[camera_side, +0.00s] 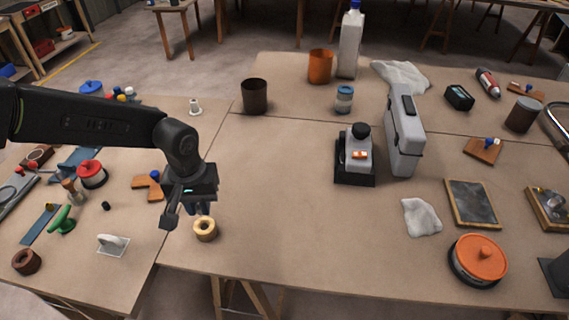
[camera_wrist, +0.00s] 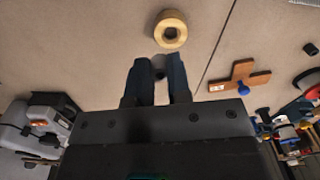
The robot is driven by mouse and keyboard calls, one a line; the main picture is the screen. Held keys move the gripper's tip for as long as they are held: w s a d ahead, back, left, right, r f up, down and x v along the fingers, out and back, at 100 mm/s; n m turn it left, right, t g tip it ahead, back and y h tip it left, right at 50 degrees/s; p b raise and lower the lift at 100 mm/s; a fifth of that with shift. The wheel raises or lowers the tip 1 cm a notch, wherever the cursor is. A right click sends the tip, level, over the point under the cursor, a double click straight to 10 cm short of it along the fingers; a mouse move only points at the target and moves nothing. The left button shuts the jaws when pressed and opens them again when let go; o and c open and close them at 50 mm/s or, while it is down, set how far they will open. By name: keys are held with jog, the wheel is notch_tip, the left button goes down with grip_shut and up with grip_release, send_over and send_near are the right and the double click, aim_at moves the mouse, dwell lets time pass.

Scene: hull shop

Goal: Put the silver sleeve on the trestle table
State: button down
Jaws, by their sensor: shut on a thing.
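My gripper (camera_side: 197,210) points down over the front left part of the trestle table (camera_side: 290,220). In the wrist view its two dark fingers (camera_wrist: 158,72) are shut on a small grey round piece, which I take to be the silver sleeve (camera_wrist: 160,75). The piece is small and shadowed between the fingers, so its shape is unclear. In the side view I cannot make it out under the gripper. A brass ring (camera_side: 205,228) lies on the table close to the fingertips; in the wrist view this ring (camera_wrist: 171,29) is just beyond them, apart from the held piece.
A bench (camera_side: 125,255) on the left holds a wooden bracket (camera_side: 148,186), a red spool (camera_side: 91,174) and a small pale flanged part (camera_side: 195,106). On the trestle table are a dark cup (camera_side: 254,97) and a grey-and-black device (camera_side: 355,156). The table's middle is clear.

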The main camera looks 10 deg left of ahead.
send_over(256, 257)
notch_tip(256, 257, down, 7)
jog(key=shift+a, duration=0.1)
jog(key=shift+f, duration=2)
jog(key=shift+f, duration=0.15)
jog(key=c, duration=1.1)
grip_release()
